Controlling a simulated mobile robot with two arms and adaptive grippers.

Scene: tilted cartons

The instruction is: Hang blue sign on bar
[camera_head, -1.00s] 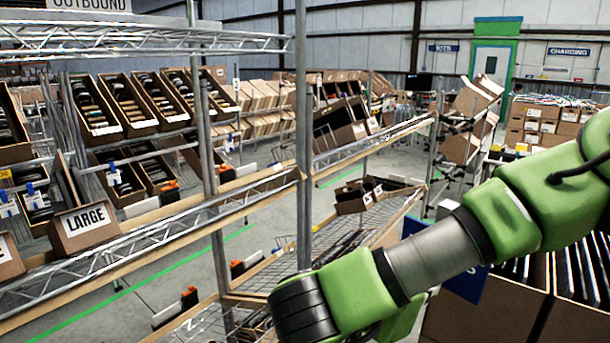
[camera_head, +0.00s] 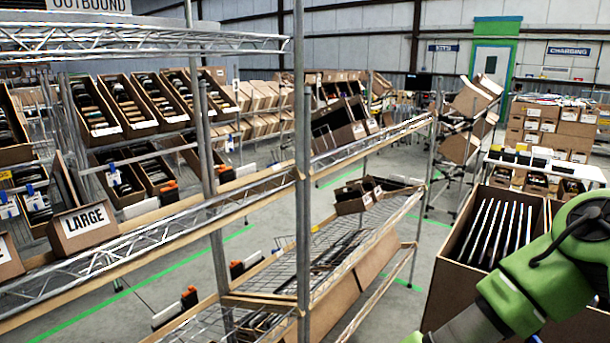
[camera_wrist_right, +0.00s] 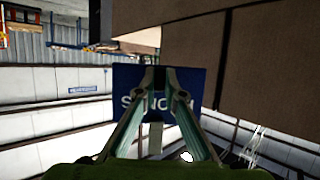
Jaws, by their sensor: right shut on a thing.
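The blue sign (camera_wrist_right: 190,82) with white letters is between the fingertips of my right gripper (camera_wrist_right: 162,76) in the right wrist view. The gripper is shut on it, and the fingers cover the middle of the lettering. In the head view my green right arm comes in at the lower right, but its gripper and the sign are below the picture. A metal rack with long rails (camera_head: 150,38) fills the left and middle; I cannot tell which rail is the bar. My left gripper is in neither view.
An open carton (camera_head: 447,250) with upright dark panels stands at the right beside my arm. A carton marked LARGE (camera_head: 84,228) sits on the rack's left shelf. A brown carton face (camera_wrist_right: 265,60) is close to the gripper at upper right. An upright post (camera_head: 303,150) divides the rack.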

